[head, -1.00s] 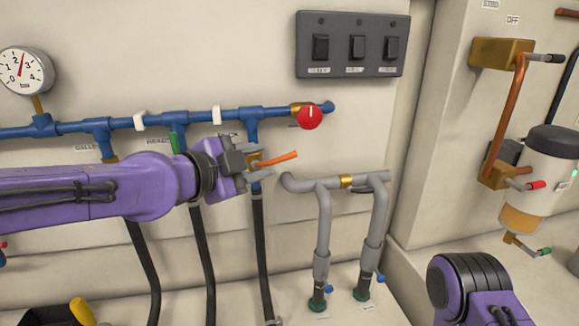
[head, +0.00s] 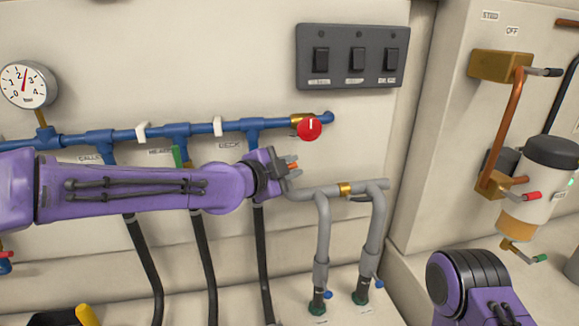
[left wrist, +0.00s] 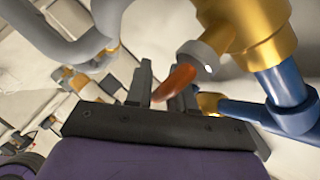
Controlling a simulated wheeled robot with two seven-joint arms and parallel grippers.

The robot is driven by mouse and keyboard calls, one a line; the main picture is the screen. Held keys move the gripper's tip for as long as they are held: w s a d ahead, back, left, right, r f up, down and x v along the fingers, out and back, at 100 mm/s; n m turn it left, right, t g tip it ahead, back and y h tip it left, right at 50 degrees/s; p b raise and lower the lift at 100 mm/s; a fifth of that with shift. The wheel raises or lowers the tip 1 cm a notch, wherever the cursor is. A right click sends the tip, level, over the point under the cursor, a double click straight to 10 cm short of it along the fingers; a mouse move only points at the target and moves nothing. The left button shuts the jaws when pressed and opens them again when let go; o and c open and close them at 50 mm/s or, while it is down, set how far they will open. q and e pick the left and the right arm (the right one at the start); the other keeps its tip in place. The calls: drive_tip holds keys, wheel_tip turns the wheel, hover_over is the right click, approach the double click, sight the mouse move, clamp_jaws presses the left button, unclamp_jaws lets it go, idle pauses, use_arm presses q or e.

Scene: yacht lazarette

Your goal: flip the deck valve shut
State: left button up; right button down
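The deck valve is on the blue pipe branch by the DECK label (head: 229,145). Its body is hidden behind my left gripper in the head view. The orange lever (head: 292,166) shows only as a small piece between the fingers there. In the left wrist view the brass valve body (left wrist: 262,28) is at upper right, with the orange lever (left wrist: 180,78) reaching from its grey hub down toward the gap between the fingers. My left gripper (head: 294,166) is open, its fingers apart around the lever's end; contact cannot be told. My right gripper is out of view.
Grey pipes (head: 322,235) stand just right of my left gripper. A red knob (head: 309,129) sits above it at the blue pipe's end. A green lever (head: 178,157) is just left, behind my arm. A switch panel (head: 352,56) is higher up.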

use_arm(q)
clamp_jaws()
drive_tip(key=shift+p, duration=0.3)
wheel_tip(320, 180, down, 2)
drive_tip(key=m+g+y+p, duration=0.1)
drive_tip(key=y+p, duration=0.1)
drive_tip(key=p, duration=0.1)
drive_tip(key=o, duration=0.5)
unclamp_jaws()
drive_tip(key=b+v, duration=0.3)
drive_tip(key=v, duration=0.7)
drive_tip(key=shift+a+r, duration=0.2)
drive_tip(key=shift+r, duration=0.05)
